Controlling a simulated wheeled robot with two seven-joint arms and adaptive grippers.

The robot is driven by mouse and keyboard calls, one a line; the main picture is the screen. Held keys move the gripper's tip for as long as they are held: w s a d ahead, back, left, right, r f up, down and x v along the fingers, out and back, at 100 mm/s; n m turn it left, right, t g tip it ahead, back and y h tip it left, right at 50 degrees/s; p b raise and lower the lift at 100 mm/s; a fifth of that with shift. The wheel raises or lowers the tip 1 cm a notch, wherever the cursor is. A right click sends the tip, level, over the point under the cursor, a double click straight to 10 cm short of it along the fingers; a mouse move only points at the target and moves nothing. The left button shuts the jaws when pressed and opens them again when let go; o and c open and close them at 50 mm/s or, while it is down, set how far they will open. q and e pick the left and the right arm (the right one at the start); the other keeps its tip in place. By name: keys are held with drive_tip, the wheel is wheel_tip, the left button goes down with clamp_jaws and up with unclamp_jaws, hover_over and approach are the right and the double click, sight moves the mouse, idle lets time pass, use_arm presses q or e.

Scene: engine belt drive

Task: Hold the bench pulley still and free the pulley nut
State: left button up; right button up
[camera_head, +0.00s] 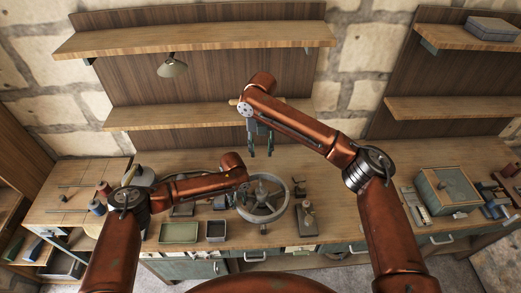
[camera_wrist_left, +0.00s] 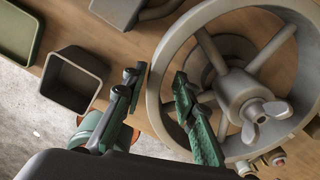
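The grey spoked bench pulley (camera_head: 283,211) lies at the middle of the bench and fills the right of the left wrist view (camera_wrist_left: 158,62). A winged pulley nut (camera_wrist_left: 267,118) sits on its hub. My left gripper (camera_wrist_left: 158,75) is at the pulley's left rim. Its fingers are apart, one outside the rim and one over the spoke opening, with gaps showing beside the rim; whether either touches it is unclear. In the head view my left gripper (camera_head: 243,187) is mostly hidden by its arm. My right gripper (camera_head: 260,153) is open and empty, pointing down above and behind the pulley.
A green tray (camera_head: 180,233) and a small dark box (camera_head: 216,231) lie left of the pulley. A block with a post (camera_head: 305,218) stands close on its right. A green case (camera_head: 448,190) stands farther right. A shelf (camera_head: 165,115) and lamp (camera_head: 172,68) are behind.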

use_arm(q)
drive_tip(key=shift+o, duration=0.8)
drive_tip(key=shift+a, duration=0.25)
wheel_tip(320, 180, up, 7)
drive_tip(key=p, duration=0.6)
drive_tip(key=shift+a+f, duration=0.1)
